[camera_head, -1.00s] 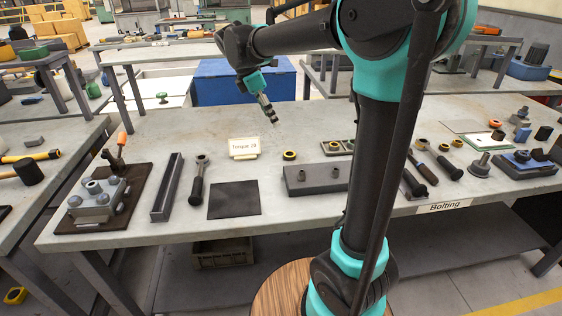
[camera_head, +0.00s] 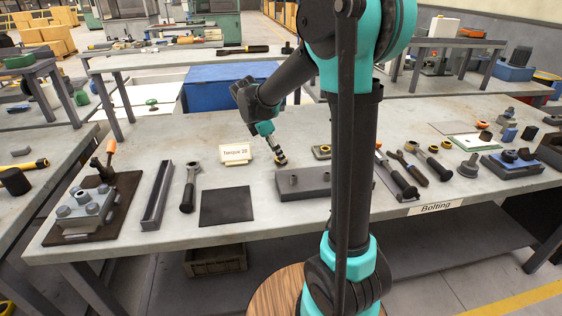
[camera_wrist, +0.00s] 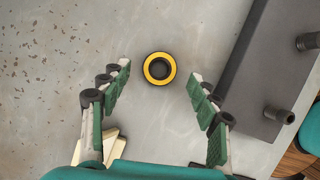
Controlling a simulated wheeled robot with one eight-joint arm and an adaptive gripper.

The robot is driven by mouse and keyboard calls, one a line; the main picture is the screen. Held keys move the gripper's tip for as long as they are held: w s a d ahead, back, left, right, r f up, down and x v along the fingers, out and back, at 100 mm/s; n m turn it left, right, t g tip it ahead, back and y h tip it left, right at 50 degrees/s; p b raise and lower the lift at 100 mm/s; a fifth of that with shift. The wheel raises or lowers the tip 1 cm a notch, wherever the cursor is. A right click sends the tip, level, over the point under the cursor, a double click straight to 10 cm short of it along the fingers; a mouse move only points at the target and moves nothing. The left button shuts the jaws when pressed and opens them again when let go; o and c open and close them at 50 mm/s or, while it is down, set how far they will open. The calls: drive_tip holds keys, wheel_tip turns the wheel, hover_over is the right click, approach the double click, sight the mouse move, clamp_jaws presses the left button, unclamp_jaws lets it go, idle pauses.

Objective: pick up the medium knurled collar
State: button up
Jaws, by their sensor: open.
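A round collar with a yellow ring and dark centre (camera_wrist: 173,70) lies flat on the grey bench top in the wrist view. The frames do not confirm that it is the medium one or show its knurling. My gripper (camera_wrist: 160,76) is open, with its green-padded fingers on either side of the collar's line. The collar appears between the fingertips, with bare bench visible around it and no finger touching it. In the head view my gripper (camera_head: 279,155) points down beside the sign, just over the collar, which it partly hides.
A dark grey block with two pegs (camera_head: 305,184) is close on the collar's near side; it fills the right of the wrist view (camera_wrist: 262,75). A black mat (camera_head: 226,207) lies nearer. Bench beyond the collar is clear.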

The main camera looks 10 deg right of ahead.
drive_tip(key=shift+x, duration=1.05)
drive_tip(key=c, duration=1.3)
